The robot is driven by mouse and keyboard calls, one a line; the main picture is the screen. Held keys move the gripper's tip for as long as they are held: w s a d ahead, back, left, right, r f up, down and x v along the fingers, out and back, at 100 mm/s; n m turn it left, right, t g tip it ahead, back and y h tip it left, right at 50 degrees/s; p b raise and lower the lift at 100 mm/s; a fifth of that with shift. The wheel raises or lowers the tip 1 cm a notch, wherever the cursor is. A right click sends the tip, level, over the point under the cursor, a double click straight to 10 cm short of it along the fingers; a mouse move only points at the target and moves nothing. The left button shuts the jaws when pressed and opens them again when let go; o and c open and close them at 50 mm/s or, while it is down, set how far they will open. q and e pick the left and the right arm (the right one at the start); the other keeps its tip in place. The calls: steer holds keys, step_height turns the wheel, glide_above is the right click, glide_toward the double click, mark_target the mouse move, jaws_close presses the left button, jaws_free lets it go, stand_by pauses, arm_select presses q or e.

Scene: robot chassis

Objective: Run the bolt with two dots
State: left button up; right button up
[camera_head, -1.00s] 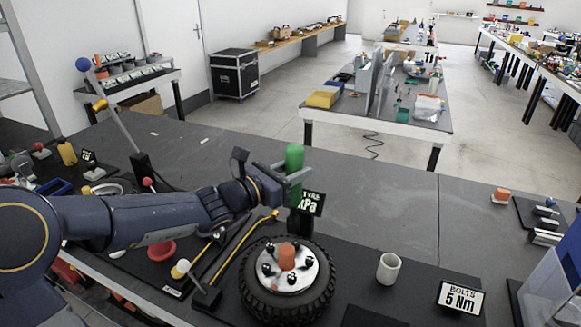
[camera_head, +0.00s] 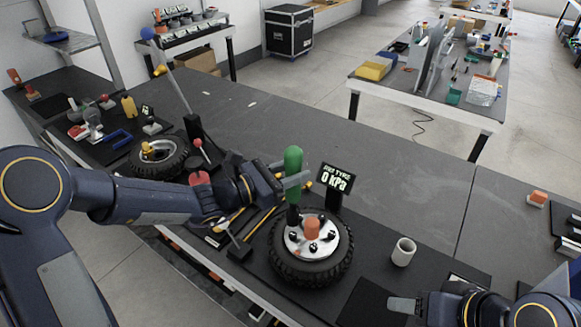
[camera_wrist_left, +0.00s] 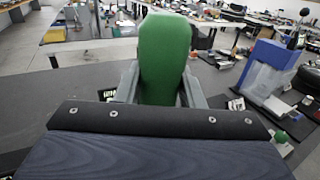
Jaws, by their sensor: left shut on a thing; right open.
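My left gripper (camera_head: 290,182) is shut on the green handle (camera_head: 293,160) of a driver tool held upright. The handle also fills the middle of the left wrist view (camera_wrist_left: 164,55). Its black shaft (camera_head: 293,214) points down at the back-left part of the silver hub (camera_head: 303,246), near a dark bolt there; I cannot tell whether it touches. The hub sits in a black tyre (camera_head: 340,263) lying flat, with several dark bolts around an orange centre piece (camera_head: 312,229). Dots on the bolts are too small to read. My right gripper (camera_head: 403,305) is open and empty at the lower right.
A sign reading 0 kPa (camera_head: 335,180) stands behind the tyre. A white cup (camera_head: 403,252) stands right of it. Another wheel (camera_head: 160,157) and small tools lie at the left. The bench's middle behind the sign is clear.

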mark_target(286, 193)
arm_select(q)
steer(key=shift+r, duration=0.1)
steer(key=shift+f+b, duration=0.25)
steer(key=shift+b, duration=0.2)
step_height(286, 193, down, 5)
steer(key=b, duration=0.5)
steer(key=shift+f+b, duration=0.45)
stand_by(0.9)
step_height(286, 193, up, 6)
steer(key=p, duration=0.4)
steer(key=shift+f, duration=0.1)
